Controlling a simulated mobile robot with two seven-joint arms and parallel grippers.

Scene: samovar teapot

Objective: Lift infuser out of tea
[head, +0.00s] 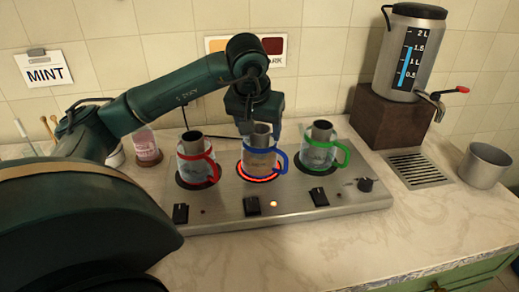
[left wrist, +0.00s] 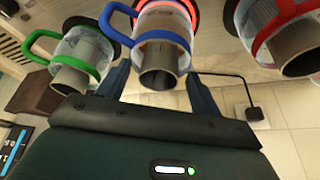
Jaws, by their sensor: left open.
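My left gripper (head: 262,118) points down over the middle glass mug (head: 258,164), which has a blue band and handle. A grey metal cylinder, the infuser (head: 262,137), stands up out of this mug, and the liquid around it looks brownish. In the left wrist view, the open fingers (left wrist: 158,72) lie on either side of the infuser (left wrist: 160,67), with gaps visible. The middle burner (head: 258,179) glows red. My right gripper is not in view.
A red-handled mug (head: 197,166) and a green-handled mug (head: 318,158), each with a metal cylinder, stand close on either side on the steel hotplate (head: 230,197). A tapped urn (head: 408,50), drain grate (head: 415,168) and metal cup (head: 485,166) are right. The front counter is clear.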

